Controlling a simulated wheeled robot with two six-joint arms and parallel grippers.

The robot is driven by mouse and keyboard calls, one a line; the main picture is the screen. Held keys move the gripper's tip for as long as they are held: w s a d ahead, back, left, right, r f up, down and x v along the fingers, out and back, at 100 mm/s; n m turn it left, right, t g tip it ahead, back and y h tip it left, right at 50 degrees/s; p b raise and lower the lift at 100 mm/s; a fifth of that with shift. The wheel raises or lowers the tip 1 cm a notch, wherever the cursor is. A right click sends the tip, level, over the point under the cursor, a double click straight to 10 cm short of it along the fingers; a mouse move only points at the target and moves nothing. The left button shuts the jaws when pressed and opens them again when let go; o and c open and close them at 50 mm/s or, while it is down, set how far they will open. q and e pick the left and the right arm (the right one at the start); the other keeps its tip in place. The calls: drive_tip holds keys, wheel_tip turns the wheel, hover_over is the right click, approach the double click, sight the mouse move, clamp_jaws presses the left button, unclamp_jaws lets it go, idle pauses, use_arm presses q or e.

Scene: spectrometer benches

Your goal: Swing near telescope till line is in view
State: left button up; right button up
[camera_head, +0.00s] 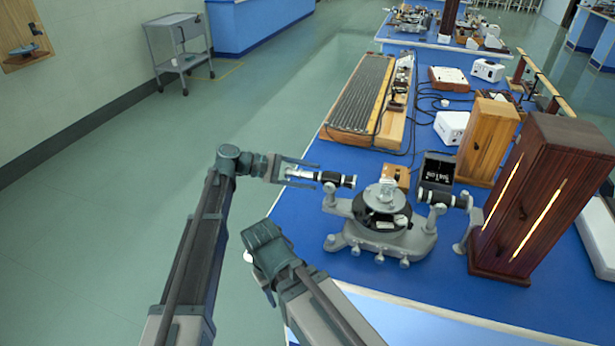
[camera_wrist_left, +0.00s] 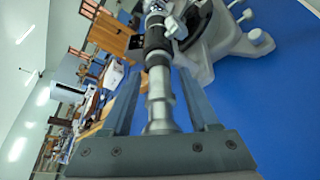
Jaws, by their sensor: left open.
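The spectrometer (camera_head: 380,225) stands on the blue bench with a round table at its centre. Its near telescope, a black and silver tube (camera_head: 338,180), points left toward my left gripper. My left gripper (camera_head: 312,174) is open, with a finger on either side of the telescope's silver eyepiece end. In the left wrist view the telescope (camera_wrist_left: 157,70) runs between the two fingers (camera_wrist_left: 157,95), with gaps on both sides. A black tube (camera_head: 440,197) sits on the spectrometer's right side. My right arm shows in part at the bottom; its gripper is not visible.
A dark wooden lamp box (camera_head: 530,195) with a glowing slit stands right of the spectrometer. A black display box (camera_head: 437,168) and a lighter wooden box (camera_head: 487,142) stand behind. A ribbed wooden board (camera_head: 358,95) lies farther back.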

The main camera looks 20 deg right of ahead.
use_arm(q)
drive_tip(key=shift+c, duration=0.3)
clamp_jaws()
idle(1.1)
